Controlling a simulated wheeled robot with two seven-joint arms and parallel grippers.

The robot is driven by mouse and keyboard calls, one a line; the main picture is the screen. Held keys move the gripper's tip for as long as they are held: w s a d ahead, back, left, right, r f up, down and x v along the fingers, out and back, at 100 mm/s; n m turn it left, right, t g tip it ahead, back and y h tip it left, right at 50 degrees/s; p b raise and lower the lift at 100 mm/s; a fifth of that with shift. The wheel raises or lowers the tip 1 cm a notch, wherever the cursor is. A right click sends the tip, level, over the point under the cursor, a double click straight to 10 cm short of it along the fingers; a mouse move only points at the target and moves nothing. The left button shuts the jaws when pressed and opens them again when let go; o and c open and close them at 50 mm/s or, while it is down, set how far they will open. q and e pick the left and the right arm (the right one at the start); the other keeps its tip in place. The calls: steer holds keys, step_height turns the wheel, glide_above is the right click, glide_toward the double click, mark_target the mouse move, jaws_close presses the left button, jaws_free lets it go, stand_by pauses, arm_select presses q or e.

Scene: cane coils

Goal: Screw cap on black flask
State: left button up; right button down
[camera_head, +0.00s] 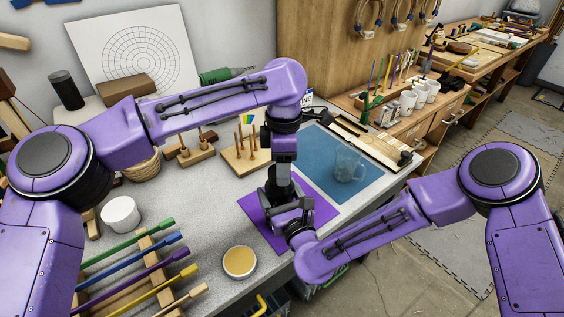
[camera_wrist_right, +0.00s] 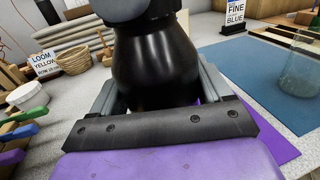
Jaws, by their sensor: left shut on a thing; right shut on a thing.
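The black flask (camera_wrist_right: 155,65) stands upright in the right wrist view, between the fingers of my right gripper (camera_wrist_right: 165,95). In the head view, the flask (camera_head: 270,193) is mostly hidden by my grippers, above the purple mat (camera_head: 323,212). My right gripper (camera_head: 289,214) is shut on the flask's body from the near side. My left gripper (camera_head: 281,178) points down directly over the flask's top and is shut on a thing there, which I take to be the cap. The cap itself is hidden, and I cannot tell how it sits on the neck.
A blue mat (camera_head: 325,150) with a clear glass jar (camera_head: 349,165) lies right of the flask. A peg stand (camera_head: 245,158) is behind. A white cup (camera_head: 121,214), a bowl of yellow stuff (camera_head: 240,262) and a rack of coloured rods (camera_head: 150,260) are at left and front.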

arm_select(q)
steer(key=m, duration=0.2)
steer(key=s+m, duration=0.1)
steer(key=shift+d+f, duration=0.2)
steer(key=shift+d, duration=0.1)
steer(key=m, duration=0.2)
steer(key=shift+w+a+r+m, duration=0.1)
steer(key=shift+a+r+m, duration=0.05)
steer(key=shift+m, duration=0.25)
steer(key=shift+w+a+m, duration=0.2)
steer(key=shift+m, duration=0.3)
steer(key=o, duration=1)
steer(key=shift+w, duration=0.1)
steer(key=shift+r, duration=2.3)
